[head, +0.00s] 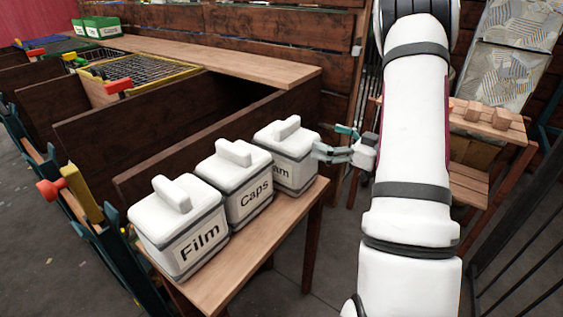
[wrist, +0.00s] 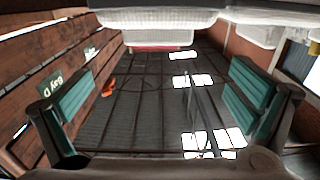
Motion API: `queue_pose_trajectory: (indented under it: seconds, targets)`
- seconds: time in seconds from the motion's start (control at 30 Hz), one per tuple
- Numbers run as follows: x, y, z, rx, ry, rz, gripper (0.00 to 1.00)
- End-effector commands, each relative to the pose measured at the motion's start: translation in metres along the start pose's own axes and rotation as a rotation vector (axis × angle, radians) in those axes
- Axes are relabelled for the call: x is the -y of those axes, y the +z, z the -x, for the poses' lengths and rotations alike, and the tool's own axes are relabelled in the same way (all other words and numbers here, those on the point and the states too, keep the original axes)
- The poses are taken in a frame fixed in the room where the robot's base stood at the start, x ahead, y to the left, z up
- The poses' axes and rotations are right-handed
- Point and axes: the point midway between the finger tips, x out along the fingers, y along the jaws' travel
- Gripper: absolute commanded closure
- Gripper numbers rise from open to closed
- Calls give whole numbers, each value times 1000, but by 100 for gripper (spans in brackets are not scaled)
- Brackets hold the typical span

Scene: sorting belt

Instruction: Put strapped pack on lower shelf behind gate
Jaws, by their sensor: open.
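Three white lidded packs, each with a dark band and a raised bar on top, stand in a row on a small wooden table in the head view: "Film" (head: 165,212), "Caps" (head: 226,172) and one reading "...am" (head: 272,141). I cannot tell which object is the strapped pack. My gripper (head: 325,143) is open and empty, close to the right side of the "...am" pack; contact is unclear. In the wrist view its teal-padded fingers (wrist: 160,85) are spread wide with nothing between them. A wooden stand at right has a lower shelf (head: 467,185).
Wooden blocks (head: 490,115) sit on the stand's top. Patterned silvery packs (head: 513,45) are behind it. Dark bars (head: 530,255), possibly the gate, stand at front right. Wooden bays with a wire-topped crate (head: 140,68) fill the left. A "Bay D" sign (wrist: 52,85) shows in the wrist view.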

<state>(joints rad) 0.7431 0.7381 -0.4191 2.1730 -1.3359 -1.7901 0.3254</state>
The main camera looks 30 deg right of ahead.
Motion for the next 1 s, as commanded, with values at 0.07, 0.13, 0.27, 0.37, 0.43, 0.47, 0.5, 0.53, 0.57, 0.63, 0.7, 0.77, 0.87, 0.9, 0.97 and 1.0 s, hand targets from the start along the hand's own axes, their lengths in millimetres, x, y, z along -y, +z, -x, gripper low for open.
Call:
queue_pose_trajectory:
  seconds: [0.07,0.13,0.27,0.37,0.43,0.47,0.5,0.53,0.57,0.63,0.7,0.77,0.87,0.9,0.97,1.0]
  targets:
    - [2,0,-14,0,-6,2,0]
    - [2,0,-28,-1,-7,1,0]
    - [2,0,-53,0,-5,3,0]
    - [1,0,-67,1,-4,2,0]
    - [0,0,-74,1,-2,2,0]
    - [0,0,-76,0,-1,2,0]
    - [1,0,-78,0,-1,2,0]
    - [1,-1,-80,0,-1,2,0]
    - [1,-1,-81,1,-2,2,0]
    - [0,0,-87,1,-2,3,0]
    - [0,0,-96,1,-3,3,0]
    - [-1,0,-105,1,-4,3,0]
    - [-2,-1,-119,1,-3,2,0]
    - [-2,-1,-124,1,-3,2,0]
    - [-2,-1,-129,1,-2,2,0]
    - [-2,-1,-131,1,-1,2,0]
